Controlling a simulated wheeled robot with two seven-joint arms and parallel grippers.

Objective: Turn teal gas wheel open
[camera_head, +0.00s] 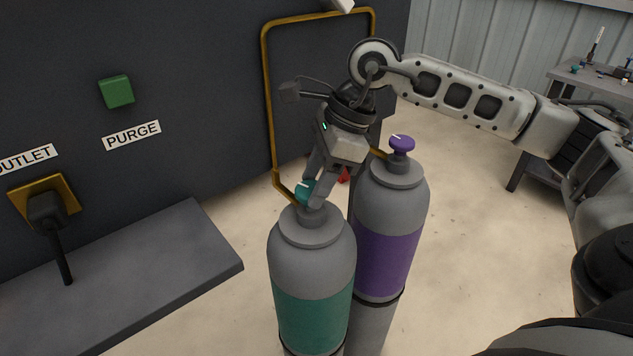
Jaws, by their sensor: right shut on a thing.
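The teal gas wheel (304,189) sits on top of the grey bottle with the teal band (314,318). My right gripper (312,190) reaches down from above, its arm coming in from the right. Its fingers are shut on the teal wheel and hide part of it. A white mark shows on the wheel's top. My left gripper is not in view.
A second bottle with a purple band (384,262) and a purple wheel (402,144) stands close behind on the right. A yellow pipe frame (268,100) runs along the dark cabinet (200,60). A grey shelf (150,268) juts out at left. A workbench (585,82) stands at the far right.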

